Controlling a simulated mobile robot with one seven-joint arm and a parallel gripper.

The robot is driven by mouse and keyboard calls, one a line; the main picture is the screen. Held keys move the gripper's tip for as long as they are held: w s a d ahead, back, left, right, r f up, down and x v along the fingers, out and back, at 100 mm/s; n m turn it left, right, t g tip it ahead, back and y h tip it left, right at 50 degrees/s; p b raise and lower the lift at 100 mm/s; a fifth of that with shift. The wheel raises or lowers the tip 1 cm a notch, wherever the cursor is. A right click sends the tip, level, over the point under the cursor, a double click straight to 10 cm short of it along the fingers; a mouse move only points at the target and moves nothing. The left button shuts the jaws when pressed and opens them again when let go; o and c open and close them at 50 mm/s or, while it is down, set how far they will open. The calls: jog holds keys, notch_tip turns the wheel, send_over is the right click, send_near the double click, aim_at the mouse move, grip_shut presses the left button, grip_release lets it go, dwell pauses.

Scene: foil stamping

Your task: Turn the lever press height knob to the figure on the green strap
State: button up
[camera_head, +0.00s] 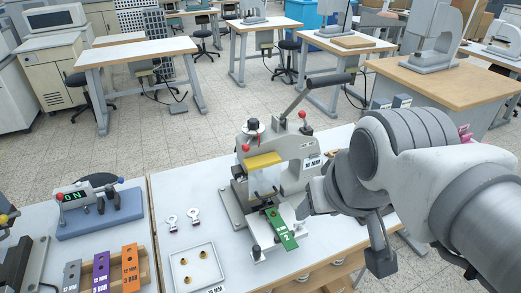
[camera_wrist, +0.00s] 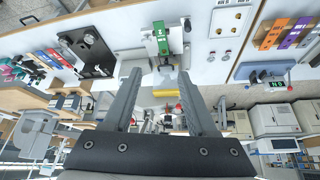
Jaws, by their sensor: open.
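The lever press (camera_head: 293,150) stands on the white table, grey with a yellow bar, a long black-handled lever and red balls. A black knob (camera_head: 253,124) on a pale disc sits on its top left; this looks like the height knob, and its figures are too small to read. The green strap (camera_head: 281,229) lies at the press's front; its printing is not clearly legible. It also shows in the wrist view (camera_wrist: 161,38). My gripper (camera_head: 308,203) is right of the strap, low beside the press and apart from the knob. In the wrist view its fingers (camera_wrist: 160,76) are open and empty.
A white tray (camera_head: 213,262) with brass pieces and two small metal tags lie left of the press. Grey, purple and orange straps (camera_head: 130,268) sit in a wooden holder farther left. A blue-based device (camera_head: 98,213) with a green display stands behind them. The raised lever occupies space above the press.

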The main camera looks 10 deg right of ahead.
jog(key=shift+o, duration=0.3)
jog(key=shift+o, duration=0.5)
jog(key=shift+w+r, duration=0.15)
jog(key=w+a+r+m+g+p, duration=0.1)
jog(key=w+r+m+p, duration=0.15)
jog(key=w+r, duration=0.65)
jog(key=w+a+r+m+g+p, duration=0.15)
jog(key=w+r+m, duration=0.35)
jog(key=w, duration=0.5)
jog(key=m+g+p, duration=0.3)
jog(key=m+p, duration=0.1)
jog(key=m, duration=0.4)
send_over(253, 120)
notch_tip(253, 120, down, 3)
jog(key=shift+n, duration=0.25)
notch_tip(253, 120, down, 16)
jog(key=b, duration=0.3)
jog(key=shift+f+b, duration=0.25)
jog(key=shift+b, duration=0.15)
grip_shut()
